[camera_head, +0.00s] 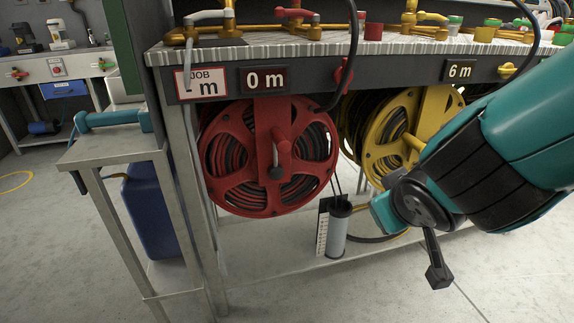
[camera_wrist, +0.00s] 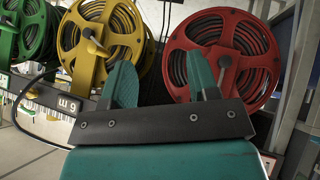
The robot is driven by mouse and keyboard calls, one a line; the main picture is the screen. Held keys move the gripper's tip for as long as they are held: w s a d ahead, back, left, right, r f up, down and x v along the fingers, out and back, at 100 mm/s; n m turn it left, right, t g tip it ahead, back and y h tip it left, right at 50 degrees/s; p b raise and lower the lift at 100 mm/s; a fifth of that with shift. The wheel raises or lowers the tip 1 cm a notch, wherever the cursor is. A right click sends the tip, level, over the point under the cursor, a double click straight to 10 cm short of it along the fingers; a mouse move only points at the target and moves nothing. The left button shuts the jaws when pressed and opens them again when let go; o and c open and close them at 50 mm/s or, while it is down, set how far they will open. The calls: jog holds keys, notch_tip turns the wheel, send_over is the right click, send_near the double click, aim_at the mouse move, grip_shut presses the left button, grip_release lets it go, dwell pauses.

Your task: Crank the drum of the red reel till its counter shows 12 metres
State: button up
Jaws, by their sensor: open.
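The red reel (camera_head: 222,172) hangs under the bench with dark hose wound on its drum. Its counter (camera_head: 265,79) reads 0 m. In the head view my gripper (camera_head: 383,214) is right of the red reel, below the yellow reel, apart from the crank.
The yellow reel (camera_head: 375,153), counter (camera_head: 459,71) at 6 m, hangs to the right. A green reel (camera_wrist: 27,30) is beyond it. A JOB card (camera_head: 200,84) shows m with no readable number. A cylinder (camera_head: 338,228) stands below. A side table (camera_head: 108,150) is at left.

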jog(key=w+a+n+t+b, duration=0.3)
jog(key=w+a+n+t, duration=0.1)
jog(key=a+t, duration=0.15)
jog(key=n+t+y+b, duration=0.2)
jog(key=n+t+y, duration=0.2)
jog(key=n+y, duration=0.2)
send_near(284, 149)
jog(key=shift+g, duration=0.25)
jog(key=p+x, duration=0.5)
jog(key=x, duration=0.1)
jog(key=p+x, duration=0.5)
jog(key=x, duration=0.1)
jog(key=shift+w+r+p, duration=0.2)
jog(key=shift+p, duration=0.2)
grip_shut()
